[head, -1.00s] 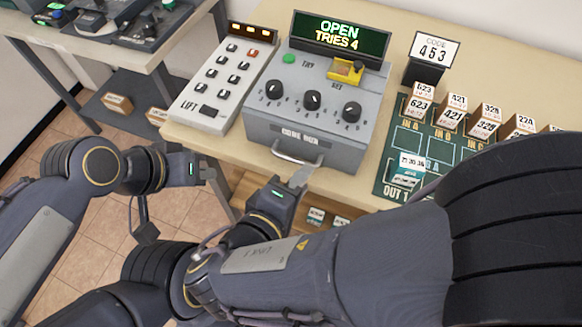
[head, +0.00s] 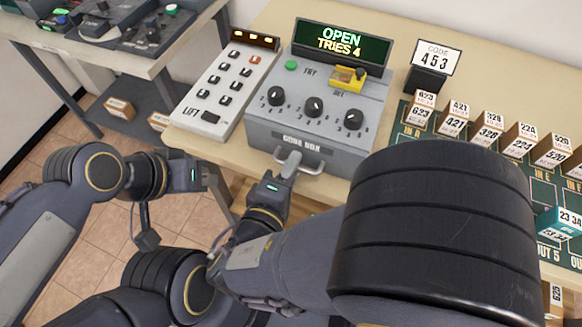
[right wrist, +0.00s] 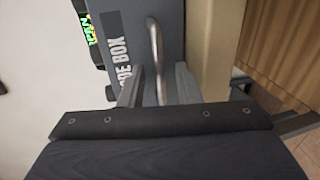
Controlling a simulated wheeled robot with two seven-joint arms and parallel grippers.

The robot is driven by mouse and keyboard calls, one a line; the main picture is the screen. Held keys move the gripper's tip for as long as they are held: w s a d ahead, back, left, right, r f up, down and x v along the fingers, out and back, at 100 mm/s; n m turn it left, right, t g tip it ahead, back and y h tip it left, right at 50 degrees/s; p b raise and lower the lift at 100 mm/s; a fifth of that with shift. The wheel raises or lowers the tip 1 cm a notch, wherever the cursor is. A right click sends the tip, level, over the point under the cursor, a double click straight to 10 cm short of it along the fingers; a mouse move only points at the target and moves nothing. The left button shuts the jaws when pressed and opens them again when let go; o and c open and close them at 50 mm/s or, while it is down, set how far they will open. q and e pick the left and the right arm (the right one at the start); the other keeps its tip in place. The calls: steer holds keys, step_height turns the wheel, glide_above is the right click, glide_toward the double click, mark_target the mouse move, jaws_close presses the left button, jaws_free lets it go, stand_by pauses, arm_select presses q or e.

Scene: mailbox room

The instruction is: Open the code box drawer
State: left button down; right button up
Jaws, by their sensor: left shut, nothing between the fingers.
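The grey code box (head: 262,128) stands on the table. Its drawer front carries the "CODE BOX" label and a metal bar handle (head: 314,170). The drawer front looks flush with the box. The display (head: 342,40) reads "OPEN, TRIES 4". My right gripper (head: 288,163) is at the handle. In the right wrist view its fingers (right wrist: 158,88) are apart, one on each side of the handle bar (right wrist: 154,45), with gaps visible. My left gripper (head: 208,176) is shut and empty, left of the box and off the table's front edge.
A lift keypad panel (head: 211,93) stands close left of the code box. A "CODE 453" sign (head: 433,60) and a green sorting mat (head: 408,135) with several numbered boxes are on the right. My right arm hides part of the mat. A side table (head: 120,50) is at upper left.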

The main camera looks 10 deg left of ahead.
jaws_close()
